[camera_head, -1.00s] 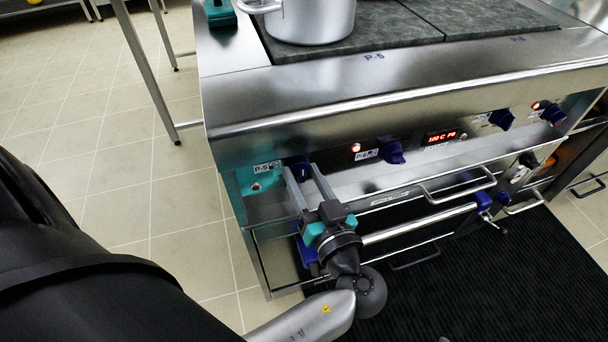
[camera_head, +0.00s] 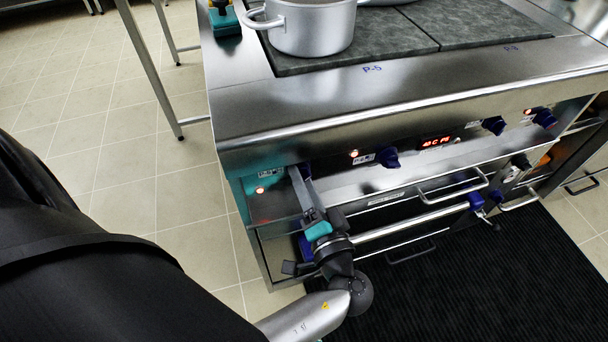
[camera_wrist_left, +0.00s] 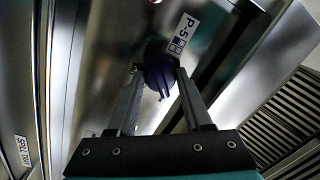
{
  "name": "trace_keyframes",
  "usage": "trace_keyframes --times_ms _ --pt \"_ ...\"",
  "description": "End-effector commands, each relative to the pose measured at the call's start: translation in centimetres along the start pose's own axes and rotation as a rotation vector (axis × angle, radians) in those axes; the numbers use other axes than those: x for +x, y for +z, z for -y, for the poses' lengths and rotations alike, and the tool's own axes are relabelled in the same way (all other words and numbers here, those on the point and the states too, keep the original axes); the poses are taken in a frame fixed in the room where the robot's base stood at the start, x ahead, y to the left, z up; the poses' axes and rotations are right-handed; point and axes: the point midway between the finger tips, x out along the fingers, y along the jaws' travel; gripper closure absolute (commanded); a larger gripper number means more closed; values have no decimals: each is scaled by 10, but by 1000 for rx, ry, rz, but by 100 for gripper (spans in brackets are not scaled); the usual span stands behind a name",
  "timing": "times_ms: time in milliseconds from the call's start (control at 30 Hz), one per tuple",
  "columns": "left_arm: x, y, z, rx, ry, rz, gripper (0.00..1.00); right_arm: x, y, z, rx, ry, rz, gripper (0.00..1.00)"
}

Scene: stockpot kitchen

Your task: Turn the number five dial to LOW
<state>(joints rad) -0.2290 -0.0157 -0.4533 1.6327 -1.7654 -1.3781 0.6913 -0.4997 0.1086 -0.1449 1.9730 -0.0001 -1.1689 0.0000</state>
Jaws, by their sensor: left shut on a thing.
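The number five dial, a dark blue knob (camera_head: 306,168), is at the left end of the stove's front panel. It also shows in the wrist view (camera_wrist_left: 158,72), beside a label (camera_wrist_left: 182,34) reading P-5. My left gripper (camera_head: 299,174) is shut on this dial, with one finger on each side of it in the wrist view (camera_wrist_left: 159,77). In the head view the fingers partly hide the dial. I cannot read which setting the dial points at. My right gripper is not in view.
More blue dials (camera_head: 387,158) and a red display (camera_head: 436,142) sit to the right on the panel. Drawer handles (camera_head: 453,188) stick out below. A steel pot (camera_head: 312,28) stands on the cooktop. A black mat (camera_head: 470,285) lies on the floor.

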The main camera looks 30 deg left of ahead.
Motion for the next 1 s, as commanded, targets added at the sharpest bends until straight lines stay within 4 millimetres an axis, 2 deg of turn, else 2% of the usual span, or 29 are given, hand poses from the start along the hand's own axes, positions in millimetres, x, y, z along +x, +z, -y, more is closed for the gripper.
trace_keyframes --times_ms 400,700,1000 --pt "2 -3 5 396 -12 -32 100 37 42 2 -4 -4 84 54" --pt "3 -3 6 677 -16 -52 100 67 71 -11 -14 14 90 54" --pt "3 -3 6 909 -20 -67 100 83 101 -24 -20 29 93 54"
